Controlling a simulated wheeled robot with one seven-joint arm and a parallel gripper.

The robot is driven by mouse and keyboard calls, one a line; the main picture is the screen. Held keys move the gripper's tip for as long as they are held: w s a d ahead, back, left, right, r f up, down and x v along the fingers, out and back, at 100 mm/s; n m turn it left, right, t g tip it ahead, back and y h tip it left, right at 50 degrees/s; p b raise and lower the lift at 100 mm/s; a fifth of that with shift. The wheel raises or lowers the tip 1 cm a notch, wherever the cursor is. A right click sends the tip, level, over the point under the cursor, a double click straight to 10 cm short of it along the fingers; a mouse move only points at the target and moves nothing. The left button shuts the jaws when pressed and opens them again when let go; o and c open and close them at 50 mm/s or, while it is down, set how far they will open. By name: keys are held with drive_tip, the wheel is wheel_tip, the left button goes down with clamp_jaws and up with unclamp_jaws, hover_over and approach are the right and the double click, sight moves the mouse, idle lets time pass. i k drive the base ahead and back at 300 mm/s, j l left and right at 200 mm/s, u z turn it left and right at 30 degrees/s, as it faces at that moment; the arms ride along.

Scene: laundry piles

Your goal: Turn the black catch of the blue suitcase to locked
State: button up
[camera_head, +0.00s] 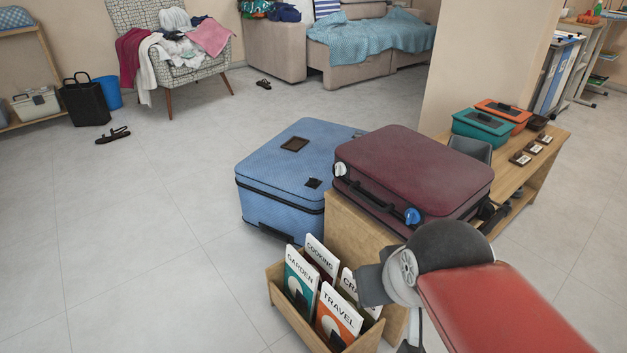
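The blue suitcase (285,172) lies flat on the floor in the middle of the head view, left of a maroon suitcase. A small black piece (313,183), which looks like its catch, sits on top near the front right corner; its setting is too small to tell. A dark square patch (295,144) is farther back on the lid. A black handle (275,232) is on the front side. My arm shows at the lower right, to the right of and nearer than the blue suitcase.
The maroon suitcase (415,170), with a white and a blue catch, rests on a wooden bench (362,232). A wooden box (285,307) of several books stands in front. Teal and orange cases (483,127) sit behind.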

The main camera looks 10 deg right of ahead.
sight(312, 182)
drive_tip(key=i+j, duration=0.1)
drive_tip(key=j, duration=1.25)
drive_tip(key=i+j, duration=0.2)
drive_tip(key=i, duration=0.2)
drive_tip(key=i+j, duration=0.2)
drive_tip(key=i, duration=0.25)
drive_tip(key=i+l, duration=0.2)
drive_tip(key=i, duration=0.1)
